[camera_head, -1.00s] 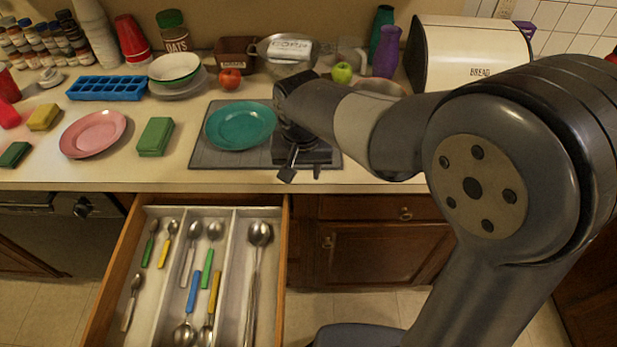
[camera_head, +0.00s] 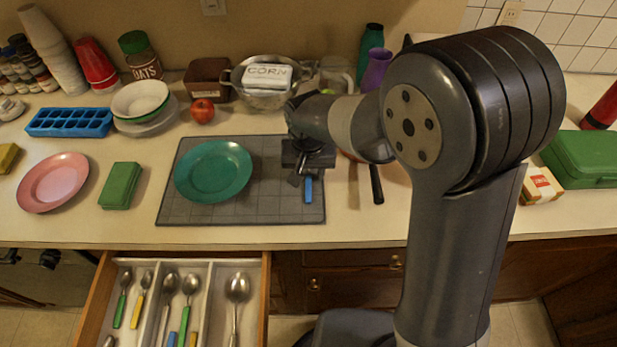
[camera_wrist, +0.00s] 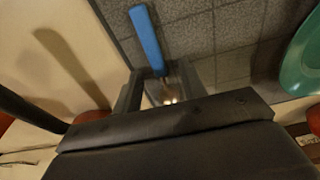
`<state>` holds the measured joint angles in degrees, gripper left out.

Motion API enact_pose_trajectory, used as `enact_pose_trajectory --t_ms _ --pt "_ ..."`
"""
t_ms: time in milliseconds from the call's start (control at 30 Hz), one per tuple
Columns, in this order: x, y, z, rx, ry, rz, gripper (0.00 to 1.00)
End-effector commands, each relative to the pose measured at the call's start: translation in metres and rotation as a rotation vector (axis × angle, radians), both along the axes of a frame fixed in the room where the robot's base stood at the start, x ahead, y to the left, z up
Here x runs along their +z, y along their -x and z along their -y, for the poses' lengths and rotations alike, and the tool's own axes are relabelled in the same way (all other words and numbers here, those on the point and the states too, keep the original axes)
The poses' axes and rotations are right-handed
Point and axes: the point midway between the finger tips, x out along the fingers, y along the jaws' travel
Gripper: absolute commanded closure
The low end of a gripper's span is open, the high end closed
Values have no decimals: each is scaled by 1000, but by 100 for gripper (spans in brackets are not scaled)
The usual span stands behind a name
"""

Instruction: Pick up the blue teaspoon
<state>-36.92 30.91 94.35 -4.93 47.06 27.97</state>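The blue teaspoon lies on the dark grey mat (camera_head: 180,213), its blue handle (camera_head: 308,189) toward the mat's front right edge. In the wrist view the blue handle (camera_wrist: 146,38) points away from my gripper, and the metal bowl shows partly between the fingers. My gripper (camera_head: 297,178) is low over the right part of the mat, pointing down. In the wrist view its two fingers (camera_wrist: 163,90) stand apart, one on each side of the spoon's bowl end. Contact with the spoon cannot be made out.
A teal plate (camera_head: 213,171) lies on the mat left of my gripper. A dark-handled pan (camera_head: 377,184) is close on the right. The open drawer (camera_head: 197,300) in front holds several spoons, including blue-handled cutlery.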

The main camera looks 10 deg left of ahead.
Motion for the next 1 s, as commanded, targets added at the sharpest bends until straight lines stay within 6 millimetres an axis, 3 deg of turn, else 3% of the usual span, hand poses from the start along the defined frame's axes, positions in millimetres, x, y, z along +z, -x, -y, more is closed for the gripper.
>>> enact_pose_trajectory --t_ms 267,733,1000 --pt "-2 0 0 0 0 0 62" --pt "-2 0 0 0 0 0 100" --pt "-2 0 0 0 0 0 100"
